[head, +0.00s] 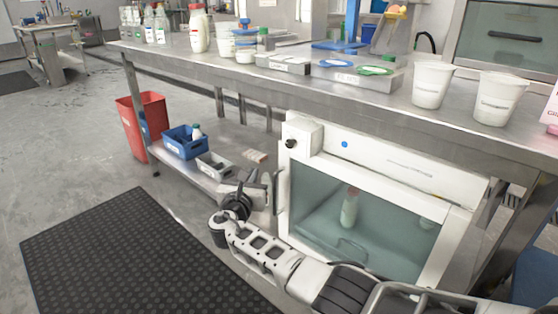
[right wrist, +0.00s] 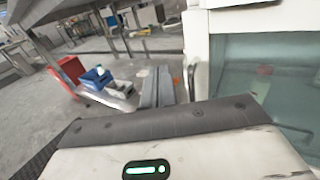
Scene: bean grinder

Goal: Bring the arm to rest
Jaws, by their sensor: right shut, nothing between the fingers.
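My right arm reaches in from the lower right of the head view, across the front of a white glass-doored cabinet (head: 462,222). My right gripper (head: 266,192) is shut and empty. In the head view it appears just left of the cabinet's left edge and its upright door handle; I cannot tell whether it touches them. In the right wrist view the shut fingers (right wrist: 158,88) point away from the camera, with the cabinet's white frame (right wrist: 197,50) to their right. The cabinet door looks closed. My left gripper is not in view.
A steel table (head: 330,90) holding cups, bottles and trays runs above the cabinet. Its lower shelf bears a blue bin (head: 184,148) and a grey tray (head: 214,167). A red bin (head: 140,122) stands at the left. A black mat (head: 125,255) lies on open floor.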

